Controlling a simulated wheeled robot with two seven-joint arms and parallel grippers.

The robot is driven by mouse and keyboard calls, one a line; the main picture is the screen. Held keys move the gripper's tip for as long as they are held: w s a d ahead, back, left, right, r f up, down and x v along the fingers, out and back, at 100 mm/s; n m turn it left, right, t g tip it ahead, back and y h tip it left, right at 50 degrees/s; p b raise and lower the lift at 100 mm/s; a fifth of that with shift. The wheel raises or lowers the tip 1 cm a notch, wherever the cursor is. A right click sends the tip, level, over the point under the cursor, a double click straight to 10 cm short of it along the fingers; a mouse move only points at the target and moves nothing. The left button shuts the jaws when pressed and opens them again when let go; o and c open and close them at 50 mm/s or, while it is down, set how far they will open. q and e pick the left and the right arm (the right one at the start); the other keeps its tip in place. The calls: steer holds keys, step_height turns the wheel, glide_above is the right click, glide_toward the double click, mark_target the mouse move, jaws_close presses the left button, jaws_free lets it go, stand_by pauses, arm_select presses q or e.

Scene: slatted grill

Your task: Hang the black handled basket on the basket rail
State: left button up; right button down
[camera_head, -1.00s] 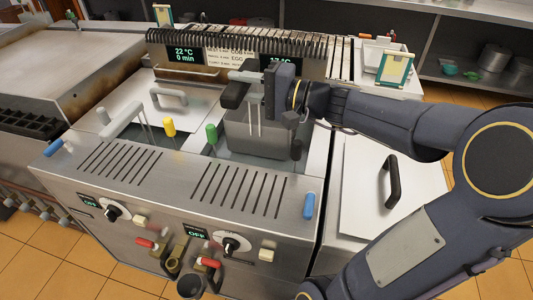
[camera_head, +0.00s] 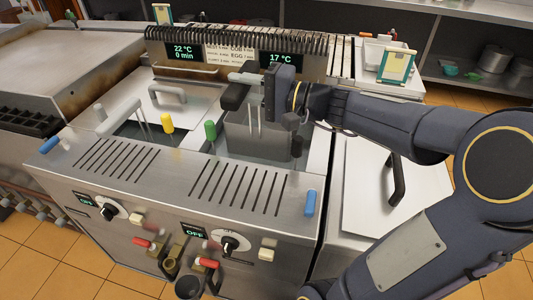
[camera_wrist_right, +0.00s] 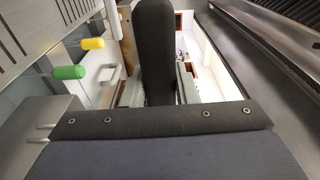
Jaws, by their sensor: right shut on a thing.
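The grey basket (camera_head: 262,140) is at the right well of the fryer, with its black handle (camera_head: 236,96) on top. My right gripper (camera_head: 268,92) is shut on that handle; the dark handle also shows between the fingers in the right wrist view (camera_wrist_right: 157,50). Whether the basket bottom is inside the well or above it cannot be told. The basket rail (camera_head: 186,69) is a thin bar along the back panel under the displays. Its right part is hidden behind the gripper and basket. My left gripper is out of view.
A yellow grip (camera_head: 167,123) and a green grip (camera_head: 210,130) stick up near the wells. A lid with a grey handle (camera_head: 167,92) lies at the left well. Blue knobs (camera_head: 310,203) stand at the front corners. A white lid (camera_head: 380,190) is at right.

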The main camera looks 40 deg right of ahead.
steer(key=shift+f, duration=0.3)
steer(key=c, duration=1.1)
jaws_free()
steer(key=shift+o, duration=0.2)
steer(key=shift+f, duration=0.1)
steer(key=b+v, duration=0.1)
steer(key=v, duration=0.7)
steer(key=shift+b, duration=0.35)
